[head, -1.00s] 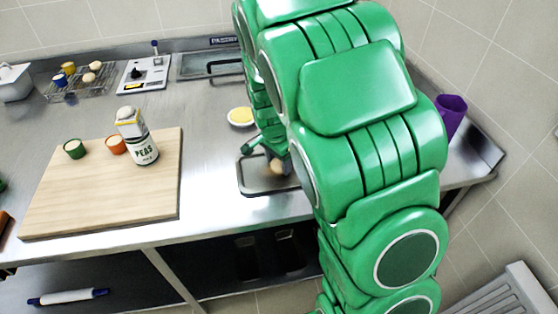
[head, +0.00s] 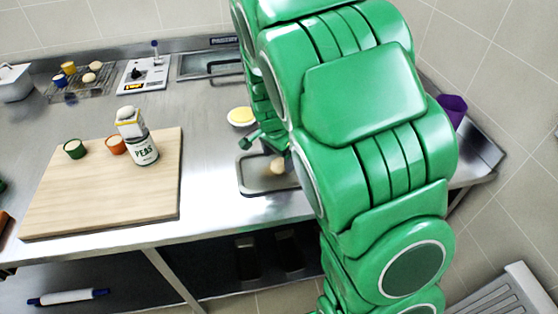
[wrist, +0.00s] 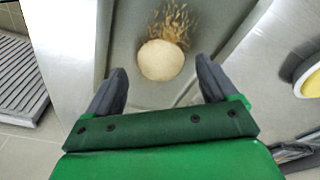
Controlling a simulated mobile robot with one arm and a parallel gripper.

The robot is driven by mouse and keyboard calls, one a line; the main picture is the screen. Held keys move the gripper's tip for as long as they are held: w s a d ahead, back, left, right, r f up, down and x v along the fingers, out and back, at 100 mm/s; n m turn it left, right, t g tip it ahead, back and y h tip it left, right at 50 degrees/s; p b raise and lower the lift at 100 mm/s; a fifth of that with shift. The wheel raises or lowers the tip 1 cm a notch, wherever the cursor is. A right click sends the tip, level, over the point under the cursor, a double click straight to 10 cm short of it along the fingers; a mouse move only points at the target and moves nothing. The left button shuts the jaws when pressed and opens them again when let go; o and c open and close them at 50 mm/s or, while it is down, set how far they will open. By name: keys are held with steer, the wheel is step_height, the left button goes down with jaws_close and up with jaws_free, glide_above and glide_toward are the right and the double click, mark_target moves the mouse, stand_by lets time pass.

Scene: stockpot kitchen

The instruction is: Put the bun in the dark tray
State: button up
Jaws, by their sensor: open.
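The bun (wrist: 160,60) is round and pale, and lies in the dark tray (wrist: 207,38) beside a brownish stain or mark on the tray floor. In the head view the bun (head: 277,167) also shows in the dark tray (head: 255,180), near the counter's front edge, with part of the tray hidden behind my arm. My gripper (wrist: 160,84) is open, with its two dark fingers apart on either side of the bun's near side, not touching it. In the head view my gripper is mostly hidden by my arm.
A shallow dish with yellow contents (head: 241,117) stands just behind the tray. A purple cup (head: 453,108) is at right.

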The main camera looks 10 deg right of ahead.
mark_target(276, 165)
step_height(276, 165, up, 10)
steer(key=a, duration=0.1)
steer(key=shift+s, duration=0.3)
steer(key=shift+f, duration=0.15)
steer(key=s+a+r+n+g+y, duration=0.1)
steer(key=s+a+r+n+y, duration=0.2)
steer(key=s, duration=0.8)
steer(key=s+a+r+n+g+y, duration=0.1)
steer(key=s+a+r+n, duration=0.3)
steer(key=s, duration=0.7)
steer(key=s+d+f+n+h, duration=0.1)
steer(key=s+d+n, duration=0.3)
steer(key=s+d, duration=0.5)
steer(key=s+h, duration=0.1)
steer(key=s, duration=0.1)
steer(key=shift+s+d+f+g+h, duration=0.15)
steer(key=shift+s+d+g+h, duration=0.15)
